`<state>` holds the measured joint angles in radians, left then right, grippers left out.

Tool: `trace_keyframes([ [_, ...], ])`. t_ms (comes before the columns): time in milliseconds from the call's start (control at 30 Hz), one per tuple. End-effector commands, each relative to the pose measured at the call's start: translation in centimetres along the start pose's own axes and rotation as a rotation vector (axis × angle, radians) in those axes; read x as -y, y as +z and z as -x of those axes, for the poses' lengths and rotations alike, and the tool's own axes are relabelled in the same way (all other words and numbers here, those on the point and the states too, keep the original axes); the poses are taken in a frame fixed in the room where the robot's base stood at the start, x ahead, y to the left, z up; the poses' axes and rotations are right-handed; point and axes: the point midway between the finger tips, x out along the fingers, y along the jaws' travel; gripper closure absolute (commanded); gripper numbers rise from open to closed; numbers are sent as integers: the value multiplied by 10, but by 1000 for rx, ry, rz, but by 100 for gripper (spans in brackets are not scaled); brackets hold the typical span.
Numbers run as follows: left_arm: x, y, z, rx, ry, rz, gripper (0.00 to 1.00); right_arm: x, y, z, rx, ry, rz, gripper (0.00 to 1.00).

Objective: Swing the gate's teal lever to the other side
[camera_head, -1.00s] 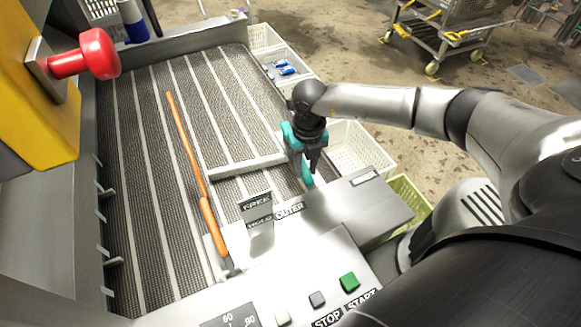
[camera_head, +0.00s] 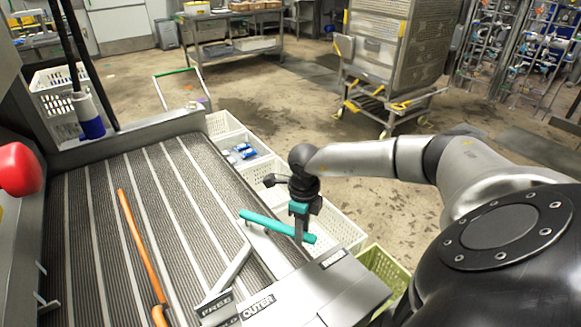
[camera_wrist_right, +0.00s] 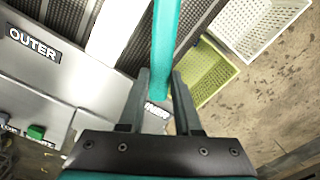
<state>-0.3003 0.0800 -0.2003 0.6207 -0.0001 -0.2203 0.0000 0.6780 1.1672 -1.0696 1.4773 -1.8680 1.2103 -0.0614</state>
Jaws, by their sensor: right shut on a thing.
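The teal lever (camera_head: 262,221) lies slantwise over the right edge of the ribbed conveyor in the head view. My right gripper (camera_head: 299,236) is at the lever's right part, pointing down, with its fingers shut on it. In the right wrist view the teal lever (camera_wrist_right: 166,45) runs from the top edge down between the two fingers (camera_wrist_right: 160,95). Grey metal bars (camera_head: 226,272) of the gate show below the lever, beside the FREE label (camera_head: 217,304) and the OUTER label (camera_head: 258,306). The HOLD label is mostly hidden. My left gripper is out of view.
An orange-handled rod (camera_head: 138,240) lies along the conveyor (camera_head: 90,230). A red knob (camera_head: 18,169) is at the left edge. White crates (camera_head: 340,226) and a green crate (camera_head: 378,268) stand right of the conveyor. A wheeled rack (camera_head: 385,60) stands farther back on open floor.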

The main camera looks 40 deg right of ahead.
Motion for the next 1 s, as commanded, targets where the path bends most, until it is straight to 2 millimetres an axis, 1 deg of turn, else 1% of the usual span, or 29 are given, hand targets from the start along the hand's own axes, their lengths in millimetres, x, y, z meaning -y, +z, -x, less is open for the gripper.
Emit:
trace_keyframes([
  [100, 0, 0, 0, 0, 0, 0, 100, 4, -2, 1, 4, -3, 6, 100],
  [467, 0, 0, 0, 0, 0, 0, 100, 6, -2, 2, 6, -7, 11, 100],
  [500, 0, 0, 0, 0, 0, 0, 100, 6, -2, 2, 6, -8, 11, 67],
  [767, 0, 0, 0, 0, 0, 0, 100, 5, -3, 1, 4, -4, 9, 38],
  [1000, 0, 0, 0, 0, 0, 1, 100, 4, -3, 1, 2, -1, 9, 38],
])
